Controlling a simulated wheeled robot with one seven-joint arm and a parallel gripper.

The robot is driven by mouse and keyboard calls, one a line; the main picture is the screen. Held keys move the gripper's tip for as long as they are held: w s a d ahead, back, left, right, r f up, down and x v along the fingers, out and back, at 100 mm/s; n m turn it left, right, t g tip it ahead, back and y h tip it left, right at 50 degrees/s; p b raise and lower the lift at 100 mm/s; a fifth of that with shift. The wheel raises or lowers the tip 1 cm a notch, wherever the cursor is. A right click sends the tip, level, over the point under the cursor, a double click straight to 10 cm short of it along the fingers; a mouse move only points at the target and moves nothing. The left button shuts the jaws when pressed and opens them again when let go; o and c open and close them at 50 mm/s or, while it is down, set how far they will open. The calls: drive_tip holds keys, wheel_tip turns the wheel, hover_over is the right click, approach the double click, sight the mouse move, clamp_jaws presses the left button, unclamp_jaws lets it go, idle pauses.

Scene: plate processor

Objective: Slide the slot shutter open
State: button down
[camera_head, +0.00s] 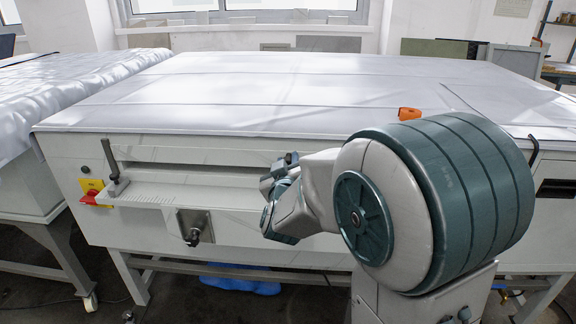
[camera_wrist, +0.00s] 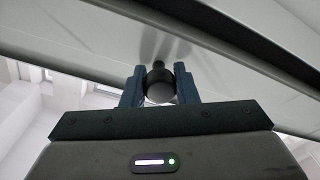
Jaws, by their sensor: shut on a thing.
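A long horizontal slot (camera_head: 195,172) runs across the front of the pale machine (camera_head: 235,228), with a ledge under it. My gripper (camera_head: 279,172) is at the slot's right end, partly hidden behind my own arm. In the wrist view my gripper (camera_wrist: 161,78) has its two fingers shut on a dark round knob (camera_wrist: 160,90), one finger on each side. The knob stands out from a pale metal surface. My gripper and arm hide the knob in the head view. I cannot clearly make out the shutter's edges or how far it covers the slot.
An upright dark lever (camera_head: 111,162) stands at the slot's left end, near a red and yellow switch (camera_head: 93,193). A metal plate with a dark knob (camera_head: 194,228) sits below the slot. An orange object (camera_head: 409,114) lies on the cloth-covered top (camera_head: 250,95).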

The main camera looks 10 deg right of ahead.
drive_tip(key=shift+r, duration=0.1)
drive_tip(key=c, duration=1.1)
unclamp_jaws()
drive_tip(key=shift+c, duration=0.2)
drive_tip(key=shift+s+a, duration=0.1)
drive_tip(key=b+v, duration=0.6)
drive_tip(key=v, duration=0.7)
drive_tip(key=shift+s, duration=0.25)
drive_tip(key=shift+a, duration=0.15)
